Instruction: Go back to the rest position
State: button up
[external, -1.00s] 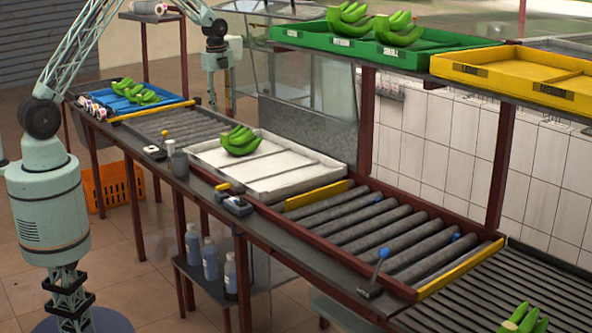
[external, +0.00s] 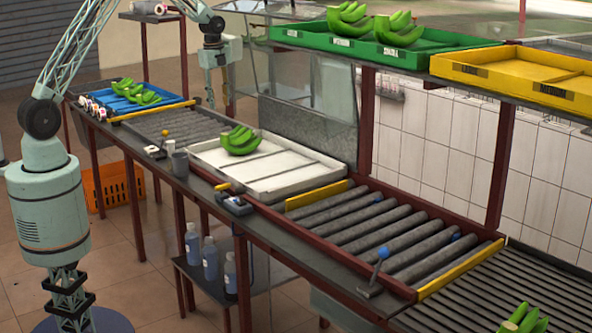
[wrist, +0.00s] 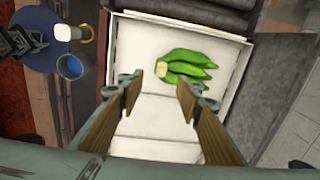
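My gripper (external: 217,103) hangs down behind the line, at the far left end of the white tray (external: 290,185) in the external view. In the wrist view my gripper (wrist: 149,72) is open, its two wooden-looking fingers apart with nothing between them. A green banana bunch (external: 240,141) lies in the far left part of the white tray. In the wrist view this bunch (wrist: 187,66) lies beyond and to the right of the fingertips, apart from them.
More bunches lie in the blue tray (external: 120,103), in the green crate (external: 300,37) on the upper shelf, and at the bottom right (external: 520,319). A yellow crate (external: 500,82) is empty. A grey mug (external: 179,163) stands on the near ledge. Glass panels (external: 310,95) stand behind the line.

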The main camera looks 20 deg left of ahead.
jog(key=s+a+r+n+t+b, duration=0.1)
jog(key=s+a+r+n, duration=0.4)
jog(key=a, duration=0.4)
jog(key=s+a+r+n+b, duration=0.1)
jog(key=s+a+r+n, duration=0.3)
jog(key=a+r, duration=0.45)
jog(key=s+a+r+n+t+b, duration=0.1)
jog(key=s+a+r+n, duration=0.2)
jog(key=s+a+r, duration=0.45)
jog(key=s+a+f+n+b, duration=0.1)
jog(key=s+a+n, duration=0.3)
jog(key=s, duration=0.5)
jog(key=s+a+n+t+b, duration=0.1)
jog(key=s+a+n, duration=0.3)
jog(key=s+a, duration=0.3)
jog(key=s+a+f+n+b, duration=0.1)
jog(key=s+a+n, duration=0.3)
jog(key=s, duration=0.7)
jog(key=shift+s+a+f+n, duration=0.35)
jog(key=shift+s+a+n, duration=0.05)
jog(key=shift+a, duration=0.75)
